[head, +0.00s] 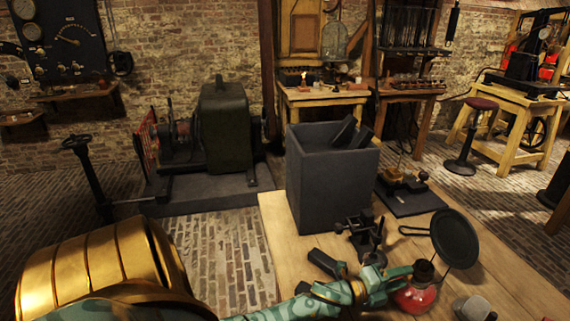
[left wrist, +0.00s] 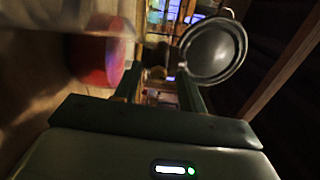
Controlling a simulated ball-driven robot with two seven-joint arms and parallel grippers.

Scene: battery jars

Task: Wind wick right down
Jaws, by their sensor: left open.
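An oil lamp with a red glass base (head: 416,298) and a dark burner (head: 424,271) stands on the wooden table (head: 530,285) at the lower right. A round dark disc (head: 455,238), like a reflector, stands just behind it. My left gripper (head: 400,281) is open at the lamp's left side, close to the burner and base. I cannot tell whether it touches. In the left wrist view, the red base (left wrist: 98,55) is blurred at the left, and the disc (left wrist: 212,48) is at the upper right. The wick and its knob are not clear. My right gripper is not in view.
A tall grey bin (head: 330,190) with dark pieces in it stands on the table behind. A black clamp-like stand (head: 362,236) is left of the disc, and a dark block (head: 326,262) lies nearer. A small grey cup (head: 473,308) is at front right.

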